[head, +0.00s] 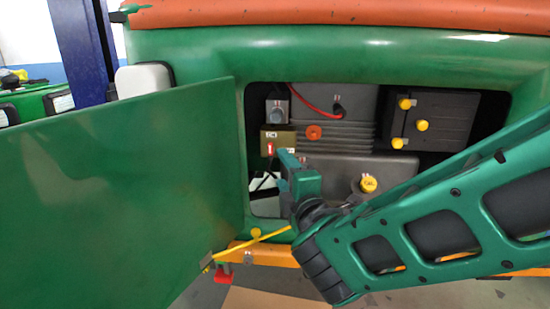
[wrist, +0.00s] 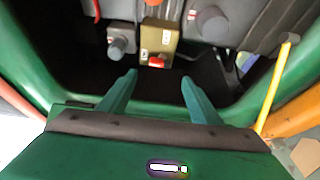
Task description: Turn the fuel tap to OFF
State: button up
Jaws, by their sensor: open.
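The fuel tap appears to be the olive-brown box (head: 285,132) with a small red lever (head: 270,148) on its left side, inside the engine bay. White labels mark the box. In the wrist view the box (wrist: 160,38) is at the top middle, with its red lever (wrist: 156,61) at the lower edge facing me. My gripper (wrist: 160,77) is open, its two fingers apart and empty. The red lever lies just beyond the fingertips, roughly centred between them. In the head view my gripper (head: 283,170) is just below the box, and no contact shows.
A grey box with a knob (head: 277,107) sits above the tap. An orange cap (head: 314,132) and a yellow-capped tank (head: 369,184) are to the right. The green door (head: 125,190) stands open on the left. A yellow rod (head: 262,238) crosses the opening's lower edge.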

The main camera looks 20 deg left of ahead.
aim_at(272, 154)
jog(key=x, duration=0.9)
jog(key=shift+w+a, duration=0.2)
jog(key=shift+w, duration=0.15)
jog(key=c, duration=1)
jog(key=shift+f, duration=0.1)
jog(key=shift+c, duration=0.2)
